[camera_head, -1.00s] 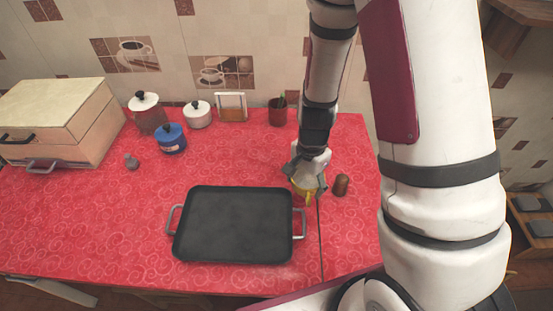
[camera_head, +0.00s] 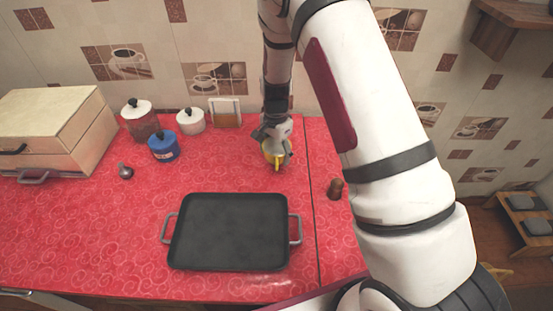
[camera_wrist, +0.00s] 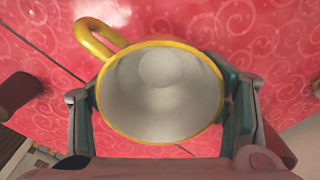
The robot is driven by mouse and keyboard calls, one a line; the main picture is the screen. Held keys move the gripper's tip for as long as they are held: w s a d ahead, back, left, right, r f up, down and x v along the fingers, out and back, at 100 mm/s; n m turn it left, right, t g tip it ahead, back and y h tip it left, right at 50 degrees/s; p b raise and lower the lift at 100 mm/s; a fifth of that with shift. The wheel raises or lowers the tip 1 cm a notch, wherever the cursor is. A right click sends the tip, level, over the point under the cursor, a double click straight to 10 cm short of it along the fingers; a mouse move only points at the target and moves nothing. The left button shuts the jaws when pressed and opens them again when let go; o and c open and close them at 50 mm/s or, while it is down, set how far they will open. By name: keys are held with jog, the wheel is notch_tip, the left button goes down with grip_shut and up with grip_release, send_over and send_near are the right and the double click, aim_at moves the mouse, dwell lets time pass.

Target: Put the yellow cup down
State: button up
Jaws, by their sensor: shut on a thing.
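The yellow cup (camera_head: 278,157) is in my gripper (camera_head: 273,146), over the red counter behind the tray's right end. In the wrist view the cup's yellow rim and pale, empty inside (camera_wrist: 160,95) fill the middle, with the handle (camera_wrist: 97,37) at the upper left. The gripper's fingers (camera_wrist: 163,105) press on the cup's left and right sides. The cup looks upright. I cannot tell whether its base touches the counter.
A black tray (camera_head: 228,231) with two side handles lies in front of the cup. A brown shaker (camera_head: 335,190) stands to the right, past a counter seam. A blue pot (camera_head: 163,147), lidded jars (camera_head: 190,121) and a wooden box (camera_head: 45,130) stand left. Red counter left of the cup is clear.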

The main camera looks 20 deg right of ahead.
jog(key=shift+s+f, duration=0.15)
jog(key=shift+f, duration=1.4)
jog(key=o, duration=1.3)
jog(key=shift+f, duration=0.1)
jog(key=s+r+n+t, duration=0.1)
jog(key=s+r+n, duration=0.15)
jog(key=r, duration=0.95)
jog(key=s+r+n, duration=0.1)
jog(key=s+r, duration=0.3)
jog(key=r, duration=0.9)
jog(key=s+r+n+t, duration=0.1)
jog(key=s+r+n, duration=0.2)
jog(key=s, duration=0.5)
jog(key=s+r+n+t, duration=0.1)
jog(key=s+r+n, duration=0.2)
jog(key=s, duration=0.6)
jog(key=s+r+n+t, duration=0.1)
jog(key=s+r+n, duration=0.2)
jog(key=s+r, duration=0.2)
jog(key=shift+s+d+r, duration=0.1)
jog(key=shift+s+d, duration=0.1)
jog(key=shift+s, duration=0.7)
jog(key=shift+s+d, duration=0.15)
jog(key=shift+s, duration=0.7)
